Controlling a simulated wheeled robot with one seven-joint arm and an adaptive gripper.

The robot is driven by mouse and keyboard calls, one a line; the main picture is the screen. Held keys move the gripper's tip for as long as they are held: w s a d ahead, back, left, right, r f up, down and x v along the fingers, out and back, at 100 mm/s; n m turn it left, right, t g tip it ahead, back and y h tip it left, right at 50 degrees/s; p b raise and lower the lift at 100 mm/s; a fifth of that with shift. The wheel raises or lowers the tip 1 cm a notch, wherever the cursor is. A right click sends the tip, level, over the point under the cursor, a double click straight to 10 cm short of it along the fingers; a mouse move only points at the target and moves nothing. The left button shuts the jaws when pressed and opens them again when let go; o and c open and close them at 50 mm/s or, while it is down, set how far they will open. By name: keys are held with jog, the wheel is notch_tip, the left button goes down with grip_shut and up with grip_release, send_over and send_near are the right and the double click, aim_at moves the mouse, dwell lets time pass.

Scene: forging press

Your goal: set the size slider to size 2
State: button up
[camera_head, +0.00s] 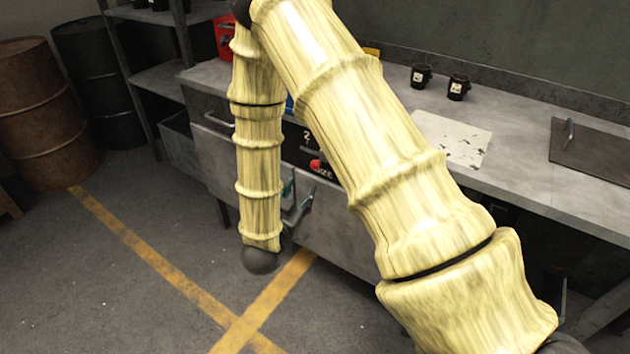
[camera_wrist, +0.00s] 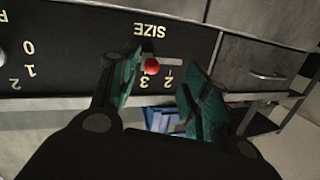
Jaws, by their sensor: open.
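The size slider's red knob (camera_wrist: 152,65) sits in a pale slot on a black panel (camera_wrist: 75,42), seen upside down in the wrist view. The knob stands between the printed 3 and 2, seemingly nearer the 3; the slot runs on to the right of it. The word SIZE is above the slot in this view. My gripper (camera_wrist: 160,84) is open, with one teal finger left of the knob and the other well to its right. Contact cannot be told. In the head view the knob (camera_head: 317,165) shows beside my arm, and my gripper (camera_head: 294,196) is partly hidden.
A round dial (camera_wrist: 4,57) with numbers is at the wrist view's left edge. A drawer with a handle (camera_wrist: 266,76) is to the right. On the bench are black cups (camera_head: 420,76), a white worn plate (camera_head: 452,138) and a dark lid (camera_head: 592,150). The floor in front is clear.

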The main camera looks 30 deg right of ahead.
aim_at(313, 168)
jog(key=w+d, duration=0.2)
jog(key=d, duration=0.1)
jog(key=w+d+r+m+h+b, duration=0.1)
jog(key=w+d, duration=0.1)
jog(key=d, duration=0.1)
jog(key=w+d+r+h, duration=0.1)
jog(key=w+d, duration=0.1)
jog(key=d, duration=0.1)
jog(key=shift+w+d+m+b, duration=0.1)
jog(key=shift+d+m+b, duration=0.15)
jog(key=shift+m+b, duration=0.1)
jog(key=shift+f, duration=0.1)
grip_shut()
